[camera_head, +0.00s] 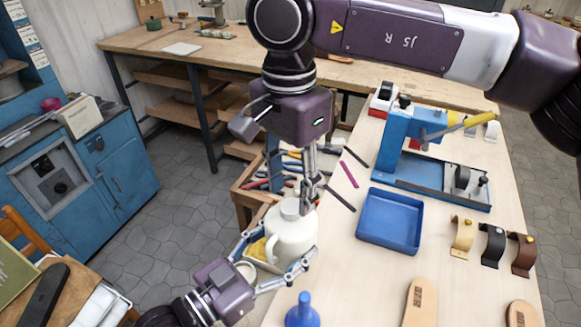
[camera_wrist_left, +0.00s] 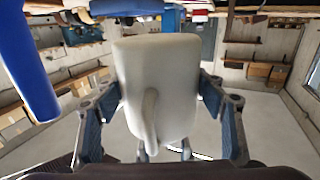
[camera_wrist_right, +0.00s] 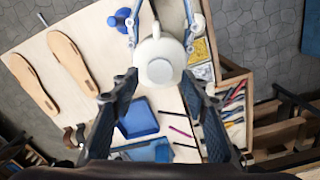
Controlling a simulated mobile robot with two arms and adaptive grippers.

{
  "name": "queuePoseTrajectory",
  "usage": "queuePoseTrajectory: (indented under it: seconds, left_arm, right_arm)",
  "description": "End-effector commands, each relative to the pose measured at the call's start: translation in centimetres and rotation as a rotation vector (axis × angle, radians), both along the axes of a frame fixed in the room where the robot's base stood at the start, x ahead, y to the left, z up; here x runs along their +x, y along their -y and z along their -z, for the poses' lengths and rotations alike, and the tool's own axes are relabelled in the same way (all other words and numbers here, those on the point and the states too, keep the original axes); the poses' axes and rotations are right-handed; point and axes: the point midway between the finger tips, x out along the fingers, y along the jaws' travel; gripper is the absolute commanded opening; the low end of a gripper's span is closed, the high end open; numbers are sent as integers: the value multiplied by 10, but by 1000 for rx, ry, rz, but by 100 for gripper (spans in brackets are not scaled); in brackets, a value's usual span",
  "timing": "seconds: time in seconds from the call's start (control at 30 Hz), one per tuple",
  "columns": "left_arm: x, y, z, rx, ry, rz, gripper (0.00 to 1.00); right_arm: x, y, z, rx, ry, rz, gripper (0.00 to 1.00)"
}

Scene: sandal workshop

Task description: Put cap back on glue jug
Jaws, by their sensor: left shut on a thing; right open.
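The white glue jug (camera_head: 290,246) stands at the left edge of the workbench, with its handle towards the front. My left gripper (camera_head: 277,258) is shut around its body, one finger on each side; the left wrist view also shows the jug (camera_wrist_left: 157,85) between the fingers. A round white cap (camera_head: 291,208) sits on top of the jug; the right wrist view shows it from above as a pale disc (camera_wrist_right: 160,71). I cannot tell whether it is fully seated. My right gripper (camera_head: 307,208) is open, pointing down just above and beside the cap.
A blue tray (camera_head: 361,227) lies right of the jug, and a blue bottle (camera_head: 302,314) stands in front. A blue press (camera_head: 395,145) is behind. Several tools lie in a wooden rack (camera_head: 240,188) at the bench's left. Sandal soles (camera_head: 421,300) lie at the front right.

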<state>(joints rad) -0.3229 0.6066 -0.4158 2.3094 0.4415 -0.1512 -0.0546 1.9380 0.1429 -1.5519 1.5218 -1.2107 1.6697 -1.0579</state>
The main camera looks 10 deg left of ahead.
Motion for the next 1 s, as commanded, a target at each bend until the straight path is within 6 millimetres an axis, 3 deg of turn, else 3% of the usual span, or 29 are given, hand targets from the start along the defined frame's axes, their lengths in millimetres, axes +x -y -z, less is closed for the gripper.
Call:
queuePoseTrajectory:
  seconds: [0.2, 0.57, 0.93, 1.0]
  left_arm:
    - [0, 0, -1, -2, 2, 0, 0]
    - [0, 0, -1, -2, 2, 0, 0]
    - [0, 0, -1, -2, 2, 0, 0]
    - [0, 0, -1, -1, 3, 0, 0]
  right_arm:
    - [0, 1, 23, 0, 0, 0, 42]
    - [0, 1, 28, 1, 1, 1, 42]
    - [0, 0, 28, 1, 1, 1, 2]
    - [0, 0, 28, 0, 1, 1, 0]
